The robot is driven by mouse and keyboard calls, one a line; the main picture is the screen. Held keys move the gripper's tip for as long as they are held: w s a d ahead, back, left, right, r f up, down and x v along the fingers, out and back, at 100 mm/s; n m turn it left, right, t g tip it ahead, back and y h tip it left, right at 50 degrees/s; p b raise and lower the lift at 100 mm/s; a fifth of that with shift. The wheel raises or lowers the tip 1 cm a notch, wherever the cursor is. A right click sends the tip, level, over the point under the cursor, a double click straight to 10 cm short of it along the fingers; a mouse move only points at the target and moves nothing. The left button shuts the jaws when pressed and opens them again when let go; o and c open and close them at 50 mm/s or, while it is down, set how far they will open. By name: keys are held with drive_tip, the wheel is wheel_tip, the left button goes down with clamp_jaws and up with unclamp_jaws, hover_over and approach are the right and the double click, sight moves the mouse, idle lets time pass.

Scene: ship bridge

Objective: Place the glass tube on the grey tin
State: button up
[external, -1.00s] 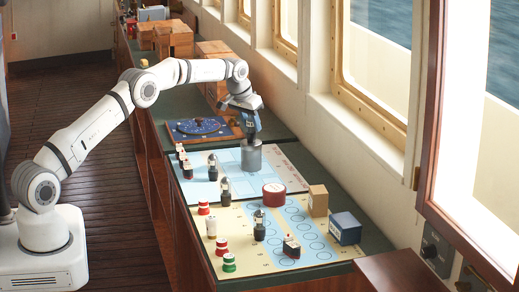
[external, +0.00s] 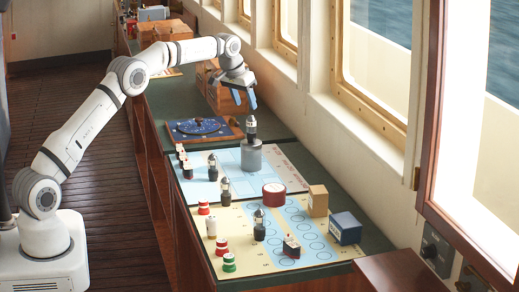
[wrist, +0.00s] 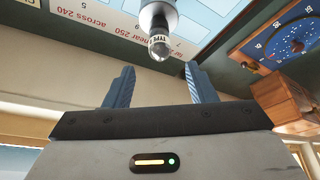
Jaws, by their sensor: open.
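A glass tube (external: 252,128) with a dark lower body and a clear top stands upright on the grey tin (external: 251,157) on the far chart.
Similar tubes stand on the charts (external: 225,188). A red tin (external: 274,193), cardboard box (external: 318,200) and blue box (external: 345,228) stand to the right. Windows line the right side.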

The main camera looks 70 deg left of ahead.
drive_tip(key=v, duration=0.3)
drive_tip(key=shift+r, duration=0.15)
drive_tip(key=s+d+r+m, duration=0.1)
drive_tip(key=s+d+r, duration=0.25)
drive_tip(key=d, duration=0.45)
drive_tip(key=s+d+r+m+h, duration=0.1)
drive_tip(key=s+d+r, duration=0.1)
drive_tip(key=s+d, duration=0.5)
drive_tip(key=s+d+r+m, duration=0.1)
drive_tip(key=s+d+r, duration=0.15)
drive_tip(key=d, duration=0.75)
drive_tip(key=s+d+f+m, duration=0.1)
drive_tip(key=s+d+f, duration=0.2)
drive_tip(key=s, duration=0.6)
drive_tip(key=s+d+f+m+h, duration=0.1)
drive_tip(key=s+d+f, duration=0.2)
drive_tip(key=s+d, duration=0.5)
drive_tip(key=s+d+f+m, duration=0.1)
drive_tip(key=s+d+f, duration=0.3)
drive_tip(key=s, duration=0.7)
drive_tip(key=shift+d+m+h, duration=0.3)
drive_tip(key=shift+d+m, duration=0.1)
drive_tip(key=shift+d, duration=0.3)
